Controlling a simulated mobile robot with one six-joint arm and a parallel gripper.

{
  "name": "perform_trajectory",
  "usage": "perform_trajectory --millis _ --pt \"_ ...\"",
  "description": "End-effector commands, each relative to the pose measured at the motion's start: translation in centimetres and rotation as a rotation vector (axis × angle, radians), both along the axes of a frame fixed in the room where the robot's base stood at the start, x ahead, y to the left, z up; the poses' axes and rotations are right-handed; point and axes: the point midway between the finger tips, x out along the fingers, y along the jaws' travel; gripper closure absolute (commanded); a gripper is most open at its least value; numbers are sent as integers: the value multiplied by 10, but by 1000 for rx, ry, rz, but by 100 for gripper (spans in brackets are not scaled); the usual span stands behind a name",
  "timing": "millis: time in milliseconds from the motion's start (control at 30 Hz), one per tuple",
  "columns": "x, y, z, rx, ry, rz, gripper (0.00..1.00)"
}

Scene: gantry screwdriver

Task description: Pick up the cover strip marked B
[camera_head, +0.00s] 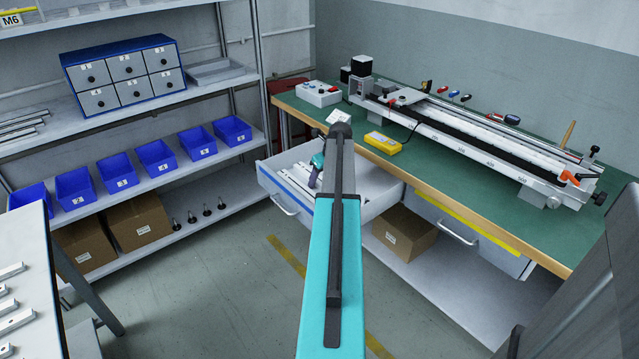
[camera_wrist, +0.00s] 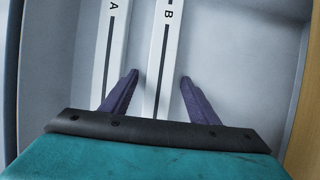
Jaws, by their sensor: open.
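The cover strip marked B (camera_wrist: 166,50) is a long white bar with a dark centre line, lying in the open drawer (camera_head: 372,211). In the wrist view it runs from the top edge down between my fingers. My gripper (camera_wrist: 157,77) is open, with one purple finger on each side of strip B; contact cannot be made out. The strip marked A (camera_wrist: 110,45) lies to the left of B, and my left finger is over or beside its lower part. In the head view my arm hides part of the drawer and strips.
The green workbench (camera_head: 452,178) above carries a long linear gantry (camera_head: 470,138) and a yellow device (camera_head: 382,143). Shelves with blue bins (camera_head: 156,158) stand at left.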

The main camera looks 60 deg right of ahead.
Motion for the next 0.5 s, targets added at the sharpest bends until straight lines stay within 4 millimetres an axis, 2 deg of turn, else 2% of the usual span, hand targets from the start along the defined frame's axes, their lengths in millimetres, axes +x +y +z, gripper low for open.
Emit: perform_trajectory --millis 167,433,467,500 --pt "0 0 0 0 0 0 45" --pt "0 0 0 0 0 0 89" --pt "0 0 0 0 0 0 93" --pt "0 0 1 0 0 0 93"
